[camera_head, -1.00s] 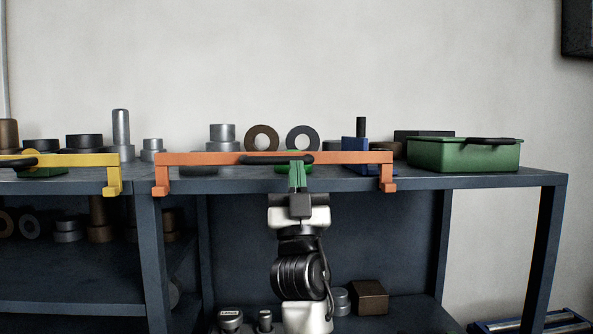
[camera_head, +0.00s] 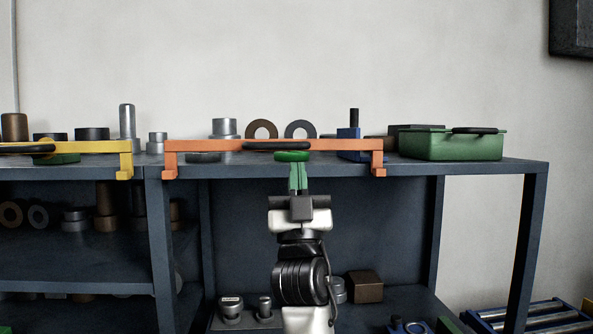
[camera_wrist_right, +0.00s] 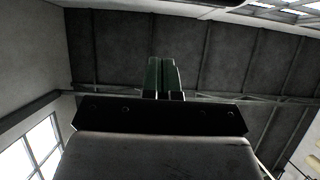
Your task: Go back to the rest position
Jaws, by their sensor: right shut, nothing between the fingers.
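My right gripper (camera_head: 298,177) shows in the middle of the head view, pointing up in front of the workbench. Its green fingers are together with nothing between them. They also show shut and empty in the right wrist view (camera_wrist_right: 164,78), with walls and ceiling beyond. The fingertips overlap the bench's front edge in the picture, just below a green round piece (camera_head: 292,156). I cannot tell the exact gap. My left gripper is not in view.
The dark blue workbench (camera_head: 460,168) bears an orange handled bar (camera_head: 215,145), a yellow bar (camera_head: 95,147), a green bin (camera_head: 450,146) and several metal parts. Lower shelves hold more parts. A blue-framed roller rack (camera_head: 545,312) is at lower right.

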